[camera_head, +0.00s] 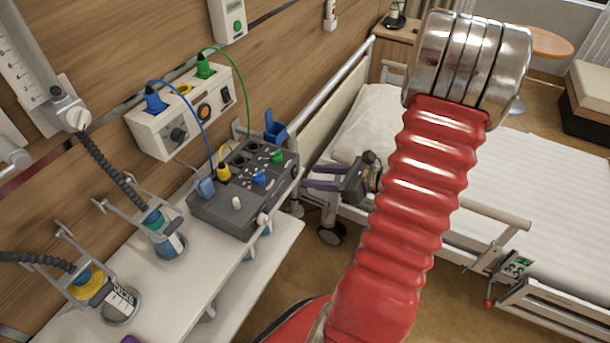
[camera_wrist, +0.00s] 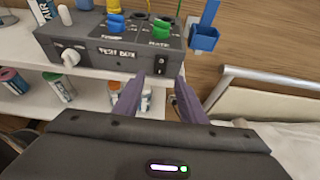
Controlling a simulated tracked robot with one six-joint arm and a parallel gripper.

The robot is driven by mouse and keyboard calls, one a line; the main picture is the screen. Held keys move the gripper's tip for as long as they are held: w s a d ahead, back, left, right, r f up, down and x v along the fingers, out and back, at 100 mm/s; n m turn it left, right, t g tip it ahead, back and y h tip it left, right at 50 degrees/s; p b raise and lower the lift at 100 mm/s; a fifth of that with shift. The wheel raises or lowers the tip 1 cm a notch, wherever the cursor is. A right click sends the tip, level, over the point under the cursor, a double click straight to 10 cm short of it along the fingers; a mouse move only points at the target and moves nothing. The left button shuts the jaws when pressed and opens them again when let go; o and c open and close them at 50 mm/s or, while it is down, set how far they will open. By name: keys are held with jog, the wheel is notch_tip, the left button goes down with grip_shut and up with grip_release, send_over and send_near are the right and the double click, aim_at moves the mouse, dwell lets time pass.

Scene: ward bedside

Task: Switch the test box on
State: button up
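The dark grey test box (camera_head: 215,212) stands on the white shelf in the head view. In the wrist view its front face (camera_wrist: 95,62) carries the words TEST BOX, a white knob (camera_wrist: 71,55) at the left and a small black rocker switch (camera_wrist: 161,66) at the right end. I cannot tell which way the rocker is set. My gripper (camera_wrist: 158,82) is open and empty, its two purple fingers apart and pointing at the box's right end. The rocker shows between the fingertips. In the head view my gripper (camera_head: 306,177) is just right of the box.
A white wall unit (camera_head: 160,135) with blue and green plugs has cables running to the box. A blue holder (camera_wrist: 204,40) is on the wall behind the box's right end. Bottles stand on the shelf (camera_head: 160,315) and below. The bed (camera_head: 520,190) is at the right.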

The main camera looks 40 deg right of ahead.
aim_at(296, 175)
jog(key=shift+x, duration=2.05)
jog(key=shift+c, duration=0.4)
grip_shut()
